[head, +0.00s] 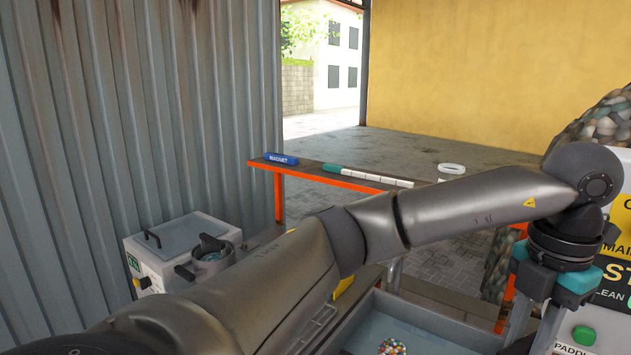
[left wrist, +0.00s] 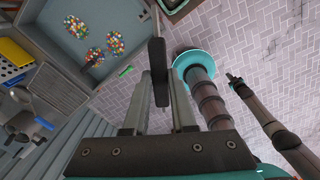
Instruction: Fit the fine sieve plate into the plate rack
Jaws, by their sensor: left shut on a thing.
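My left gripper (head: 530,345) hangs at the right of the head view, its fingertips cut off or hidden at the lower edge. In the left wrist view it is shut on a dark, narrow thing (left wrist: 158,70). I see that thing nearly edge-on and cannot tell whether it is the fine sieve plate. A yellow plate (left wrist: 12,52) and a blue-edged piece (left wrist: 15,79) lie by the sink's side at the left of that view. I cannot make out the plate rack's slots. My right gripper (left wrist: 236,81) shows small at the right; its jaws are unclear.
A grey basin (left wrist: 62,42) holds coloured pellet heaps. A grey machine (head: 160,255) stands by the corrugated wall. An orange-edged bench (head: 310,170) bears a blue magnet bar (head: 281,159) and a white ring (head: 451,168). A signed panel (head: 610,250) stands close by my left gripper.

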